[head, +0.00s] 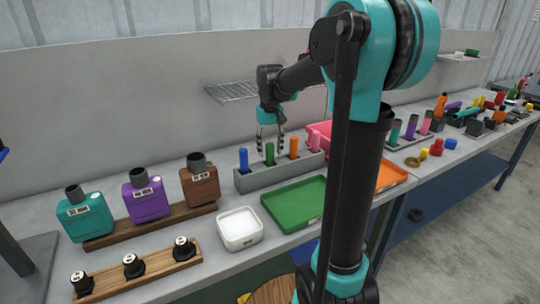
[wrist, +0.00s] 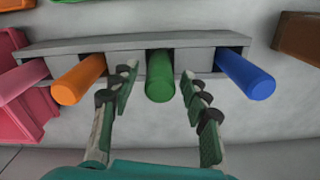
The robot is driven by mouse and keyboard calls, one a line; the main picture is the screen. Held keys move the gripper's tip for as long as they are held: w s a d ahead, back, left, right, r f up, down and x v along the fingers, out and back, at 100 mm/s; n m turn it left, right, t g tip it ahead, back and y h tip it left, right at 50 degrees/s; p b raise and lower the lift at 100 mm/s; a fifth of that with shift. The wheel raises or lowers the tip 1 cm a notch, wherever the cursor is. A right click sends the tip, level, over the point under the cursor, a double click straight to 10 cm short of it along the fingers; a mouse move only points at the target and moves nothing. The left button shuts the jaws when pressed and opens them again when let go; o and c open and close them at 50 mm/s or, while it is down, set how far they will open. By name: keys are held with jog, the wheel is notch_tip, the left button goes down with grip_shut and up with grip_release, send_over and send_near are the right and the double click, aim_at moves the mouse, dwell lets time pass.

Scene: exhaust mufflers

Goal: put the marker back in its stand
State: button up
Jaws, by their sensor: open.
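The grey marker stand (head: 284,175) is on the table near the wall. It holds a blue marker (head: 243,160), a green marker (head: 269,154), an orange marker (head: 294,147) and a pink marker (head: 314,140), all upright. My gripper (head: 270,136) is over the stand at the green marker. In the wrist view my gripper (wrist: 159,78) is open, one finger on each side of the green marker (wrist: 160,82), with gaps visible on both sides. The left finger is close to the orange marker (wrist: 76,80). The blue marker (wrist: 246,76) stands clear of the right finger.
A green tray (head: 295,203) and a white bin (head: 239,230) lie in front of the stand. Teal, purple and brown mufflers (head: 146,198) stand on a wooden rack at left. A pink bin (wrist: 20,95) is close beside the stand. A wire shelf (head: 233,92) hangs behind my gripper.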

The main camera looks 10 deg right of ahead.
notch_tip(320, 180, up, 9)
dwell(0.3)
